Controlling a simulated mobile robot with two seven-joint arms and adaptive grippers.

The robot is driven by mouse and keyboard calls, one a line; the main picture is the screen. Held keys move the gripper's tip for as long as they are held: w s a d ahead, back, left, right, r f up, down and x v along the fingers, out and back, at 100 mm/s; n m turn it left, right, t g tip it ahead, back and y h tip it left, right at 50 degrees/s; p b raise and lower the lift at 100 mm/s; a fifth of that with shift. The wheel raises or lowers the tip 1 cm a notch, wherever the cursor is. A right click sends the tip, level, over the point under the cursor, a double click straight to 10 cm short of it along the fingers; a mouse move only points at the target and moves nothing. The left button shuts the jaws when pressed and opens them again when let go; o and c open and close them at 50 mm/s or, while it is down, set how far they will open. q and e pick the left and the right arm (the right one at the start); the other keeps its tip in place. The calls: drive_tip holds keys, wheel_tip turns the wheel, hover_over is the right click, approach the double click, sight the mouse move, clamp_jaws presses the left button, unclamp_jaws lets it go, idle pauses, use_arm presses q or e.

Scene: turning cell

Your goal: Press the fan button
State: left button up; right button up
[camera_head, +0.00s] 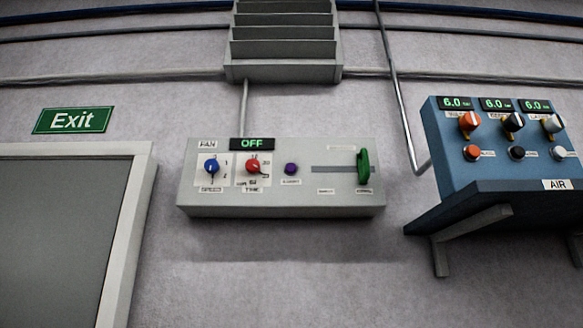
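The fan control box (281,203) is a grey panel on the wall in the middle of the head view. A label reading FAN (208,144) is at its upper left, and its display (252,144) reads OFF. It carries a blue knob (211,167) labelled SPEED, a red knob (253,167) labelled TIME, and a small purple button (291,169) with a label too small to read surely. A green lever (364,166) stands at the right end of a horizontal slot. Neither of my grippers is in view.
A blue AIR panel (447,163) with three knobs, three buttons and displays reading 6.0 sits on a bracketed shelf (500,203) at right. A door (60,240) and Exit sign (73,120) are at left. A louvred vent (283,45) is above. The wall below the box is clear.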

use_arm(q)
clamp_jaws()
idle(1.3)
